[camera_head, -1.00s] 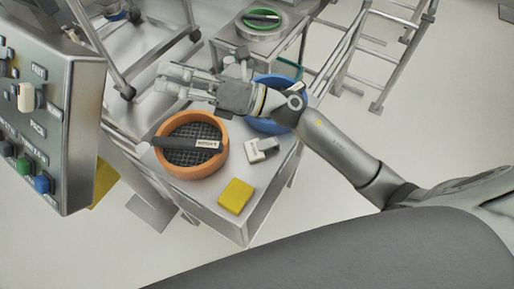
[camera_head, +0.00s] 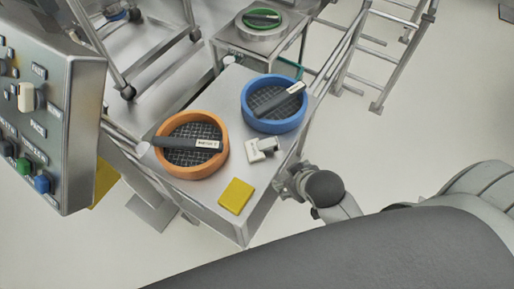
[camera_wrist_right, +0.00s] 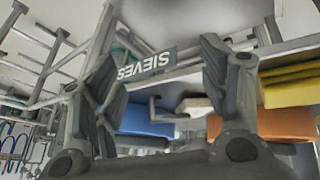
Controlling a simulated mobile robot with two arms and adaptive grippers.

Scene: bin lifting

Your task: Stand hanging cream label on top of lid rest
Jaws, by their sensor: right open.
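A label reading SIEVES (camera_wrist_right: 147,66) hangs at the table's edge in the right wrist view, upside down in that picture. It looks grey-beige in the shade and is hidden in the head view. My right gripper (camera_wrist_right: 160,60) is open, its two fingers on either side of the label in the picture; I cannot tell whether they touch it. In the head view the right gripper (camera_head: 287,184) is low beside the table's right edge. A small white block (camera_head: 262,148) with a lettered tag stands on the table; I cannot tell whether it is the lid rest. My left gripper is not in view.
The metal table (camera_head: 222,98) carries an orange round sieve (camera_head: 168,166), a blue round sieve (camera_head: 262,126) and a yellow pad (camera_head: 236,196). A control panel (camera_head: 85,130) stands at the left.

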